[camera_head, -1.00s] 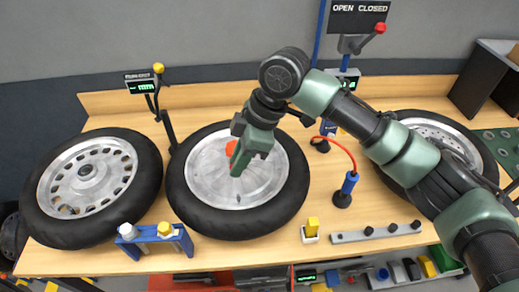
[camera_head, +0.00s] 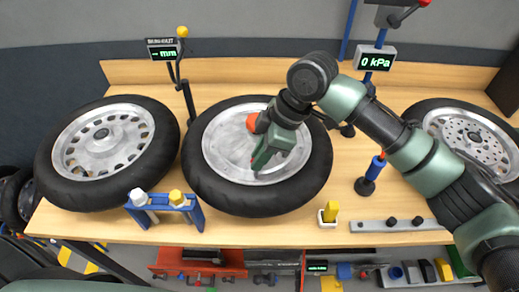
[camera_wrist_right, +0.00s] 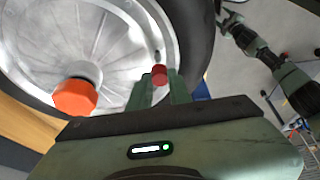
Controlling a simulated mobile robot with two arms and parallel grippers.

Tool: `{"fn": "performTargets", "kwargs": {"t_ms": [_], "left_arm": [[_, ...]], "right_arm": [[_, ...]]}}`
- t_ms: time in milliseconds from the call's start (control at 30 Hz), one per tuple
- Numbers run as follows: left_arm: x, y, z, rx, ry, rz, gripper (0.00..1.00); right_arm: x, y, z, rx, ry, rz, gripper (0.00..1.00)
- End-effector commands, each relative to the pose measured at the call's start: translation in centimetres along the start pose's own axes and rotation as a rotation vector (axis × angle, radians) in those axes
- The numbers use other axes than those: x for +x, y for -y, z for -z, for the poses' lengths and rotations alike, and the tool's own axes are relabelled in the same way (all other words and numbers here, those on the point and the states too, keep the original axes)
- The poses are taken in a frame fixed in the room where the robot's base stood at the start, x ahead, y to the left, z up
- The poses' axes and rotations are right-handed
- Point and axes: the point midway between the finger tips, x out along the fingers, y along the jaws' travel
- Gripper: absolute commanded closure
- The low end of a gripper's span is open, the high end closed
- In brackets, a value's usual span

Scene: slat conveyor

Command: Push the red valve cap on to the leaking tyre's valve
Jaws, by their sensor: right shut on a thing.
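The middle tyre (camera_head: 212,192) lies flat on the bench, with an orange hub knob (camera_head: 252,123) at its centre, also in the right wrist view (camera_wrist_right: 75,97). My right gripper (camera_head: 262,160) is low over the near right part of its silver wheel disc. In the right wrist view the gripper (camera_wrist_right: 158,88) is shut on the small red valve cap (camera_wrist_right: 159,75). A thin pale valve stem (camera_wrist_right: 157,57) shows just beyond the cap; I cannot tell whether they touch. My other arm shows in the right wrist view, its fingers too small to read.
Tyres lie at left (camera_head: 55,185) and right (camera_head: 425,108). A gauge (camera_head: 376,60) reads 0 kPa.

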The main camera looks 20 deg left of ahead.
Motion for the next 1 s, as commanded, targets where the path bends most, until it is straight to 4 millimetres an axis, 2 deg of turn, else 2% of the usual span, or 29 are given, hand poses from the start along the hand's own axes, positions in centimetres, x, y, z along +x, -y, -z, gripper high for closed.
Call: {"fn": "performTargets", "kwargs": {"t_ms": [1000], "left_arm": [[0.28,-0.02,-0.50,0.000,0.007,0.000,0.46]], "right_arm": [[0.87,-0.02,-0.38,0.000,0.000,0.000,1.00]]}}
